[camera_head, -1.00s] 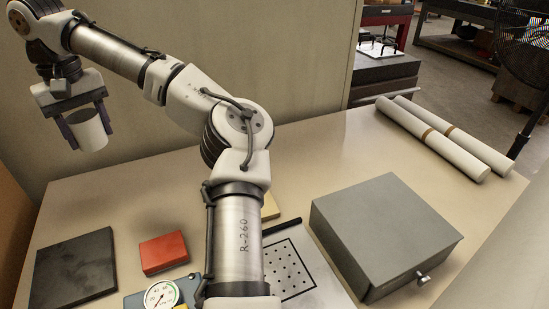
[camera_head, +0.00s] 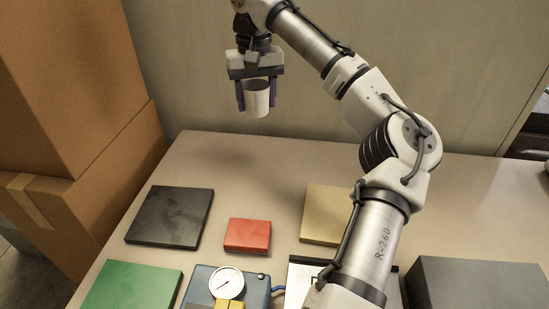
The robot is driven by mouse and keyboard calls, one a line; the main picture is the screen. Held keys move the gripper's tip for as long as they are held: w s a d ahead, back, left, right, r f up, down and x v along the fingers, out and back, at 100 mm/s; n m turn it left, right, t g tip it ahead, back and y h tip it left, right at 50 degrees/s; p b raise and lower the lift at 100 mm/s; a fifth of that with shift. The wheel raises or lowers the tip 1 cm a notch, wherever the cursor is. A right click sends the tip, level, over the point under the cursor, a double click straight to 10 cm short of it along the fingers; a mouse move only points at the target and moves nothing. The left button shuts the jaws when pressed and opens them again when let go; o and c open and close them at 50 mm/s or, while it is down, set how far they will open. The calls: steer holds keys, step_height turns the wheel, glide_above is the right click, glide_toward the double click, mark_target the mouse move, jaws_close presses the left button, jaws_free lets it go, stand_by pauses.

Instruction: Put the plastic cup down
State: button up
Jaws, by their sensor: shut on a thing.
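The plastic cup (camera_head: 257,101) is white and upright. My gripper (camera_head: 257,94) is shut on it, with one dark finger on each side. It holds the cup in the air in front of the back wall, above the far part of the table (camera_head: 250,163). The cup's base is clear of everything below it.
On the table lie a black plate (camera_head: 170,217), a red block (camera_head: 247,235), a tan plate (camera_head: 325,213) and a green plate (camera_head: 132,287). A gauge (camera_head: 227,283) sits at the front. A grey box (camera_head: 478,284) stands right. Cardboard boxes (camera_head: 75,90) rise at the left.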

step_height(320, 180, down, 17)
steer(key=shift+f+p, duration=0.2)
steer(key=shift+p, duration=0.25)
steer(key=shift+f, duration=0.1)
steer(key=o, duration=0.5)
steer(key=shift+f, duration=0.1)
steer(key=o, duration=0.4)
steer(key=shift+o, duration=0.2)
step_height(320, 180, up, 12)
steer(key=shift+r+b, duration=0.2)
steer(key=shift+b, duration=0.15)
